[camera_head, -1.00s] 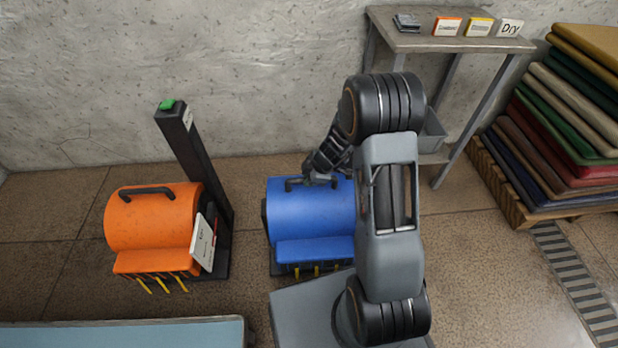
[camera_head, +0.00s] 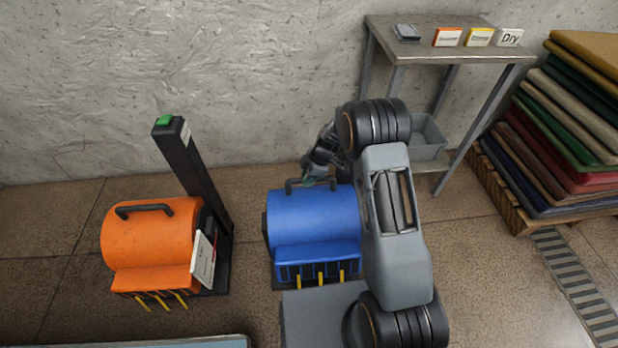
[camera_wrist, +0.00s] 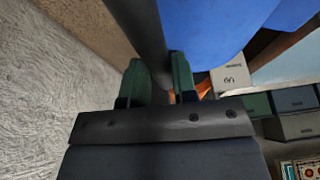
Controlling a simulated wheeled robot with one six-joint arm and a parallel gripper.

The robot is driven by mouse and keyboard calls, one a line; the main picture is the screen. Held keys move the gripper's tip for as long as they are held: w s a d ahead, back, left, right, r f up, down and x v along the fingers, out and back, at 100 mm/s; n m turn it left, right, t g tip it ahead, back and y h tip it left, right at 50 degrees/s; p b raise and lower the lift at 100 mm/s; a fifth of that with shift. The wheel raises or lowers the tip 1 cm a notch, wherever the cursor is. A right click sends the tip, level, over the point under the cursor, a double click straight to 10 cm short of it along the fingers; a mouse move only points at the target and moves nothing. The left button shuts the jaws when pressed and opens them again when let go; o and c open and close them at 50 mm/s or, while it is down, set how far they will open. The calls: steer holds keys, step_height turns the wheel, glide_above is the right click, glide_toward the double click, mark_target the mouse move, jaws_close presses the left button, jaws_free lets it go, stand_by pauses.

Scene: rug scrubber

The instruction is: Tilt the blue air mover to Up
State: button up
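The blue air mover (camera_head: 312,215) stands on the floor left of my arm, its lip and yellow strips facing the camera. Its dark handle (camera_head: 291,186) is on top, toward the back. My gripper (camera_head: 308,183) is at this handle, reaching in from behind. In the wrist view, a dark bar (camera_wrist: 146,30), the handle, runs between the two green fingertips (camera_wrist: 160,78), which look closed around it. The blue housing (camera_wrist: 205,28) is just to the right. My arm hides the mover's right side, and no position marking on it is readable.
An orange air mover (camera_head: 152,240) with a dark post (camera_head: 190,165) and white card (camera_head: 203,258) stands at the left. The wall (camera_head: 240,80) is close behind my gripper. A grey table (camera_head: 440,55) and stacked rugs (camera_head: 570,120) stand at the right.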

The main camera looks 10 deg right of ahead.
steer(key=o, duration=0.4)
steer(key=shift+d, duration=0.1)
steer(key=shift+r+p, duration=0.3)
steer(key=shift+r, duration=0.2)
step_height(320, 180, up, 3)
steer(key=shift+s+p, duration=0.1)
steer(key=shift+p, duration=0.6)
steer(key=s+d+r+p, duration=0.2)
steer(key=s+r+p, duration=0.1)
steer(key=s+r, duration=0.6)
steer(key=s, duration=0.4)
steer(key=shift+s, duration=0.4)
steer(key=shift+c, duration=0.3)
